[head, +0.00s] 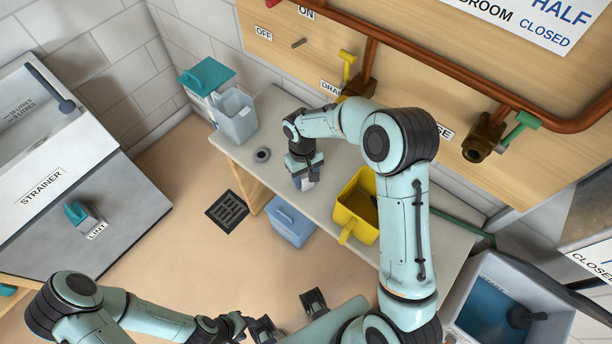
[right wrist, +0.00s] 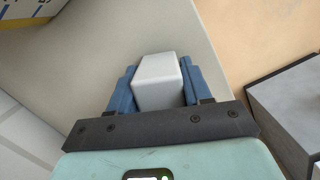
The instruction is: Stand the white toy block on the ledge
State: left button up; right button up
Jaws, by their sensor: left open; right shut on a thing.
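The white toy block (right wrist: 158,82) sits between the two blue fingers of my right gripper (right wrist: 157,88) in the right wrist view. In the head view the right gripper (head: 304,180) points down over the pale ledge (head: 312,212), and only a small part of the block (head: 307,185) shows below it. I cannot tell whether the block touches the ledge. My left gripper (head: 288,316) is open and empty, low in the head view, away from the ledge.
On the ledge, a yellow container (head: 356,212) stands right of my right gripper. A dark ring (head: 262,155) and a grey jug (head: 235,115) are to its left. A blue bin (head: 290,225) is below the front edge. Pipes and valves (head: 480,137) line the wall behind.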

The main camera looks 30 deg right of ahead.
jog(key=shift+f, duration=0.1)
jog(key=o, duration=1.1)
jog(key=shift+c, duration=0.2)
jog(key=shift+r, duration=0.2)
jog(key=r, duration=0.4)
jog(key=w+r, duration=0.1)
jog(key=r, duration=0.3)
jog(key=r+p, duration=0.1)
jog(key=r, duration=0.2)
jog(key=shift+w+r, duration=0.4)
